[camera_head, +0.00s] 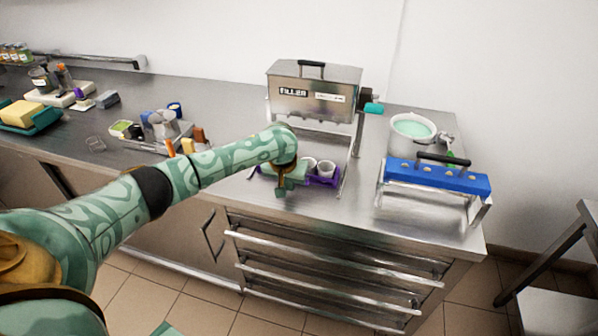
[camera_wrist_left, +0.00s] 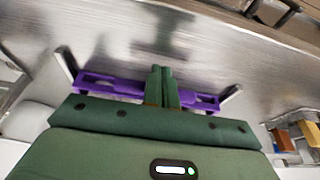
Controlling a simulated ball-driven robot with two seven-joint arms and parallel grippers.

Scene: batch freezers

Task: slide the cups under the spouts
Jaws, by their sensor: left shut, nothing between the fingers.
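The filler (camera_head: 315,92), a steel box on legs with a black top handle, stands on the counter. Below it is a purple holder (camera_head: 322,181) with white cups (camera_head: 326,168) in it; my gripper hides its left part. The spouts cannot be made out under the box. My left gripper (camera_head: 280,191) is at the front of the holder. In the left wrist view the left gripper (camera_wrist_left: 161,72) has its fingers together and empty, in front of the purple holder (camera_wrist_left: 110,86); contact cannot be told. My right gripper is not in view.
A blue-topped rack (camera_head: 440,177) and a white pot of pale green stuff (camera_head: 412,127) stand to the right. A tray of small containers and tools (camera_head: 155,133) is left of the filler.

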